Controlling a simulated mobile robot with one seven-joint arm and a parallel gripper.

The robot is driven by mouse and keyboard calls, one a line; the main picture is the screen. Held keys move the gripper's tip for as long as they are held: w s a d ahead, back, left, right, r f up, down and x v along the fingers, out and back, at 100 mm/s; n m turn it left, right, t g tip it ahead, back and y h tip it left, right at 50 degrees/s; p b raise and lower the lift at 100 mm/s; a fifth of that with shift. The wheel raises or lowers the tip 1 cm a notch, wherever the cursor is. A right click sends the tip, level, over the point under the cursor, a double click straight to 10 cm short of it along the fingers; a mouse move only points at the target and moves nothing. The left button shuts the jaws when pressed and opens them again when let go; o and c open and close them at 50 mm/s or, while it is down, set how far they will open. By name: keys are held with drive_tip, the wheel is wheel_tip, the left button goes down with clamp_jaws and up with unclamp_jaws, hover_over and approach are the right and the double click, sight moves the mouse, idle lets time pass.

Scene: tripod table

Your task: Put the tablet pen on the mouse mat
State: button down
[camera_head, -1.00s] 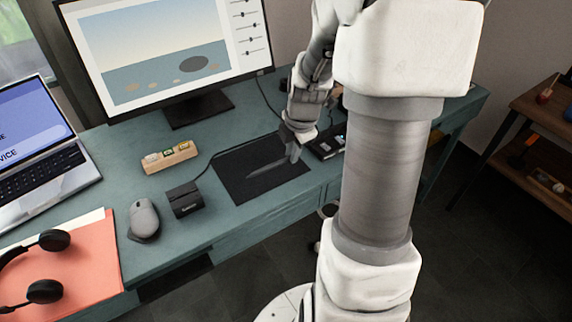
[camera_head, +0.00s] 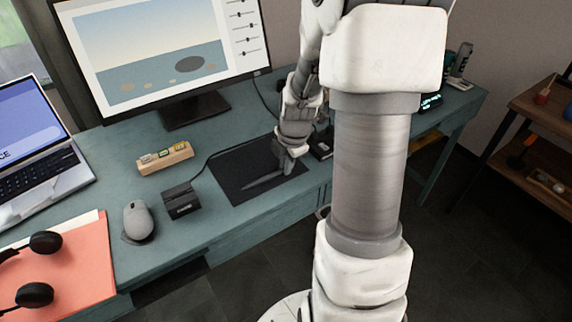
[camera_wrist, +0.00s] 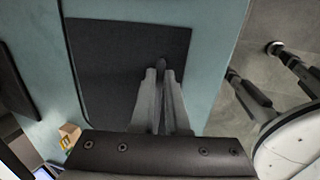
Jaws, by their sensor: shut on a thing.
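The mouse mat (camera_head: 232,168) is a flat dark rectangle on the teal desk, and it also fills much of the upper left in the wrist view (camera_wrist: 112,45). The tablet pen (camera_head: 263,183) is a thin dark grey stick seen over the mat, pointing left and slightly toward the front. My gripper (camera_head: 288,168) is shut on the pen at its right end, over the mat's right part. In the wrist view the two fingers (camera_wrist: 161,90) close around the pen's dark end (camera_wrist: 162,64). I cannot tell whether the pen touches the mat.
A black box (camera_head: 182,201), a grey mouse (camera_head: 138,220) and a wooden block holder (camera_head: 165,158) stand left of the mat. The monitor (camera_head: 195,108) is behind. A black device (camera_head: 320,148) lies right of the mat, partly hidden by my arm. A cable runs by the mat's edge.

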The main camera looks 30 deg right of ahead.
drive_tip(key=c, duration=1.2)
unclamp_jaws()
drive_tip(key=shift+s+f, duration=0.1)
drive_tip(key=shift+f, duration=0.15)
drive_tip(key=shift+s+f, duration=0.1)
drive_tip(key=shift+r+p, duration=0.5)
drive_tip(key=shift+p, duration=0.1)
drive_tip(key=p+v, duration=0.3)
drive_tip(key=v, duration=0.9)
drive_tip(key=shift+w, duration=0.25)
drive_tip(key=shift+r, duration=0.1)
